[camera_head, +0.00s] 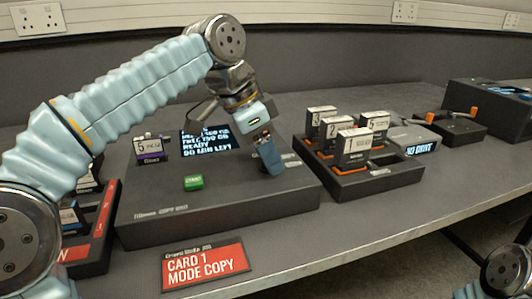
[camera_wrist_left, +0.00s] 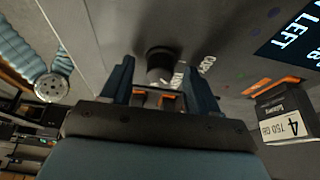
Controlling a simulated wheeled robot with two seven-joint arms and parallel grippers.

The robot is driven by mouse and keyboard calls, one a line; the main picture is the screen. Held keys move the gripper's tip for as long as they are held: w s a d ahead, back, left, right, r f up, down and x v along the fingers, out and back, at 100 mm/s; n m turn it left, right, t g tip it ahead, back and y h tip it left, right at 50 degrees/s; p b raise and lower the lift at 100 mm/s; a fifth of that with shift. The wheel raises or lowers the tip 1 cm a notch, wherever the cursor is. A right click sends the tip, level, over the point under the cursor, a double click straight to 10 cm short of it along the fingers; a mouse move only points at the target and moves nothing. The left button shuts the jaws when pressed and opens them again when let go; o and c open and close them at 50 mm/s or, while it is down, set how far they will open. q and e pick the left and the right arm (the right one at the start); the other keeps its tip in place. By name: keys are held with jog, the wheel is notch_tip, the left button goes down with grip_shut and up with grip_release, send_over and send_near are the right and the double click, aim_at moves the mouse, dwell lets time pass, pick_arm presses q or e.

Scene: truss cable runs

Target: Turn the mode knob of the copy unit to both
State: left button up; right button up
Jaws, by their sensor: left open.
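The copy unit (camera_head: 160,212) is a wide dark box on the bench, with a lit screen (camera_head: 208,141) and a green button (camera_head: 193,183). My left gripper (camera_head: 268,158) is over the right part of its top, fingers pointing down, and hides the knob in the head view. In the left wrist view the dark round mode knob (camera_wrist_left: 160,62) stands between the two open fingers of my left gripper (camera_wrist_left: 160,78). White lettering (camera_wrist_left: 207,66) is printed beside the knob, too slanted to read surely. The knob's pointer direction cannot be told. My right gripper is out of view.
A tray (camera_head: 375,181) with several upright cards stands right of the unit. A numbered card (camera_head: 149,147) stands on the unit's left; a card marked 4 (camera_wrist_left: 285,115) shows in the wrist view. A red sign (camera_head: 205,266) reads "CARD 1 MODE COPY". Other devices stand farther right.

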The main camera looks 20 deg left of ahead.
pick_arm(q)
jog(key=shift+c, duration=0.2)
jog(key=c, duration=1)
jog(key=shift+o, duration=0.2)
jog(key=shift+r+m+h+p, duration=0.2)
jog(key=shift+m+h+p, duration=0.1)
jog(key=shift+m+p, duration=0.6)
jog(key=m+g+p, duration=0.1)
jog(key=m+p, duration=0.1)
jog(key=m, duration=0.1)
jog(key=shift+w+g, duration=0.15)
jog(key=shift+g, duration=0.15)
jog(key=shift+f+m+g+p, duration=0.1)
jog(key=shift+m+g+p, duration=0.45)
jog(key=shift+m, duration=0.55)
jog(key=shift+w+m+g, duration=0.1)
jog(key=shift+m+g, duration=0.15)
jog(key=shift+m, duration=0.65)
jog(key=shift+f, duration=0.1)
